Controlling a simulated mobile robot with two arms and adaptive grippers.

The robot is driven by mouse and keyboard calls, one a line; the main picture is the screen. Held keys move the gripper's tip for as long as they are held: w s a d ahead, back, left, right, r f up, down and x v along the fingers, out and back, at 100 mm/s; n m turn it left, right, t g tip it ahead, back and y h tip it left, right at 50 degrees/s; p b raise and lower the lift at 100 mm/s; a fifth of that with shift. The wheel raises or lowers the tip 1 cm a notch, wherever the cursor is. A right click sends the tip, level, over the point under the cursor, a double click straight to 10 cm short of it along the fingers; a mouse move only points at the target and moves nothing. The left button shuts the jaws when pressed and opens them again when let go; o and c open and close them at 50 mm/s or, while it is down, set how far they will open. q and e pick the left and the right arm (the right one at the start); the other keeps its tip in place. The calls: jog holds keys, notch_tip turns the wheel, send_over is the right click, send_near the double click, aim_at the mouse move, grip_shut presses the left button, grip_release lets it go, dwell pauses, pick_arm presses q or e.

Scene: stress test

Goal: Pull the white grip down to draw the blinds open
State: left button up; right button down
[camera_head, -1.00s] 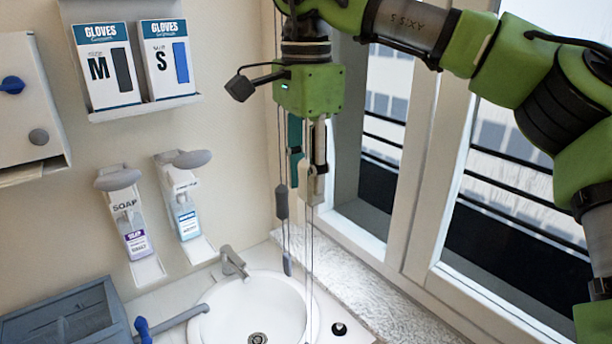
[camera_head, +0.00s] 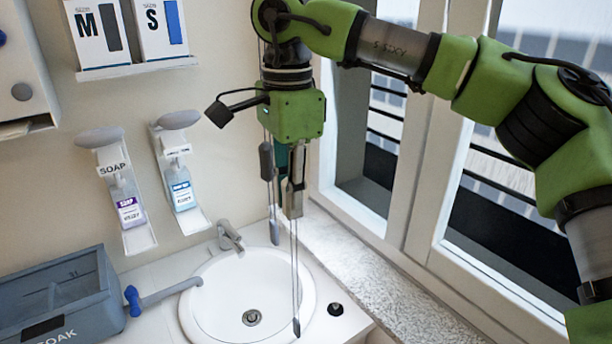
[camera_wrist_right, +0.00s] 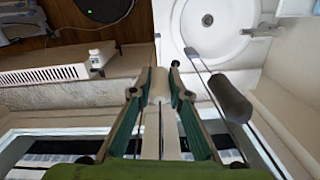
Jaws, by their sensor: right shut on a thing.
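My right gripper (camera_head: 292,205) hangs point-down in front of the wall, beside the window and above the sink. In the right wrist view its two teal fingers (camera_wrist_right: 160,96) are closed on the white grip (camera_wrist_right: 159,84), a small pale cylinder on a cord. In the head view the fingers mostly hide this grip. A dark grey grip (camera_head: 266,160) hangs on a cord just left of the gripper; a grey grip (camera_wrist_right: 230,98) shows close beside the fingers in the wrist view. Another grey grip (camera_head: 274,232) hangs lower. My left gripper is out of view.
The white sink (camera_head: 234,290) with its tap (camera_head: 230,238) is below the gripper. The window frame (camera_head: 432,190) and stone sill (camera_head: 385,288) are to the right. Soap dispensers (camera_head: 126,200) and glove boxes (camera_head: 98,38) are on the wall. A grey-blue box (camera_head: 60,300) stands lower left.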

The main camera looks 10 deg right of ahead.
notch_tip(320, 180, down, 9)
jog(key=b, duration=0.4)
jog(key=shift+b, duration=0.3)
jog(key=c, duration=1.9)
grip_release()
jog(key=shift+f, duration=0.1)
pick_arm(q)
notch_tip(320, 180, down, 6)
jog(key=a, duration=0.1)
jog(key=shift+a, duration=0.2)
pick_arm(e)
notch_tip(320, 180, up, 12)
jog(key=shift+r, duration=0.1)
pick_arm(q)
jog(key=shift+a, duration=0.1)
